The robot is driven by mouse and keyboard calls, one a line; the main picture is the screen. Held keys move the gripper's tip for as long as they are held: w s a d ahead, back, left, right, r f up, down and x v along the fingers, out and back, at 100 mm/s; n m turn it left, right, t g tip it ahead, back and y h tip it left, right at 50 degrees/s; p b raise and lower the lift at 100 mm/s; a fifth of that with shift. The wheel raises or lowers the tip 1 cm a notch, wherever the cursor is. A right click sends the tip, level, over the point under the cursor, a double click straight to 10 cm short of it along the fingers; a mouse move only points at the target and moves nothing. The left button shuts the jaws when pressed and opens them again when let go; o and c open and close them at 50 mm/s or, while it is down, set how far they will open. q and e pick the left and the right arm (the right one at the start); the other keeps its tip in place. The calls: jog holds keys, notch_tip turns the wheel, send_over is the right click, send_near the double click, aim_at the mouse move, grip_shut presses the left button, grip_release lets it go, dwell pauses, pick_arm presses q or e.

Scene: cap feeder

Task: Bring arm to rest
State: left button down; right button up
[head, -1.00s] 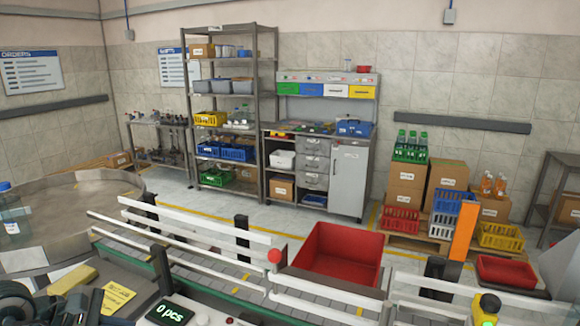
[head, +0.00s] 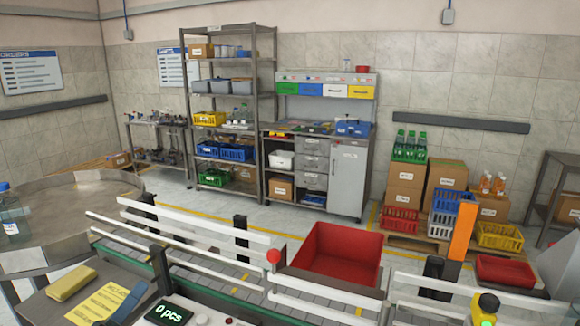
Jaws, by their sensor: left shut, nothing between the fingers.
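The rest of my left arm is out of the picture. My right gripper is not in view.
A yellow block (head: 71,283) lies left of the card. A conveyor with white rails (head: 205,264) runs behind, with a red bin (head: 336,255) over it. A round metal table (head: 65,228) stands at left. A red button (head: 274,256) sits on the rail.

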pick_arm(q)
jog(key=s+a+f+n+g+y, duration=0.2)
jog(key=a+f+n+y, duration=0.1)
jog(key=f+n+y, duration=0.4)
jog(key=s+a+f+n+g+y, duration=0.25)
jog(key=f+n, duration=0.25)
jog(key=n, duration=0.4)
jog(key=s+a+f+n+g+y, duration=0.1)
jog(key=a+f+n+g+y, duration=0.15)
jog(key=f+n+y, duration=0.5)
jog(key=s+d+f+n+g+h, duration=0.35)
jog(key=s+f+g, duration=0.2)
jog(key=s, duration=0.35)
jog(key=s+d+f+n+g+h, duration=0.2)
jog(key=s+d+f+n+g, duration=0.2)
jog(key=s+f, duration=0.35)
notch_tip(320, 180, down, 28)
jog(key=a+g, duration=0.2)
jog(key=a, duration=0.1)
jog(key=s+a+f, duration=0.1)
jog(key=s+f, duration=1.8)
jog(key=f, duration=0.1)
jog(key=shift+f+g, duration=0.35)
